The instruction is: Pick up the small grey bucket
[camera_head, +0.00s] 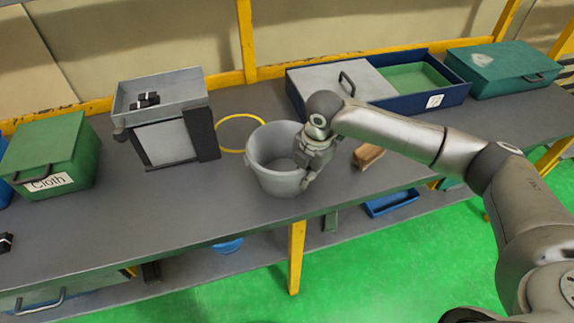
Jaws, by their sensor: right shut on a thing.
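The small grey bucket (277,180) stands upright near the front edge of the grey workbench, in the middle of the head view. Its open top shows and the inside looks empty. My right gripper (308,172) comes in from the right and is shut on the bucket's right rim. My right arm and gripper hide part of that rim and side. My left gripper is not in view.
A yellow ring (226,118) lies behind the bucket. A grey machine (166,143) and green Cloth box (62,150) stand left. A brown block (368,156) lies right. A blue tray (440,98) and teal case (503,68) sit behind.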

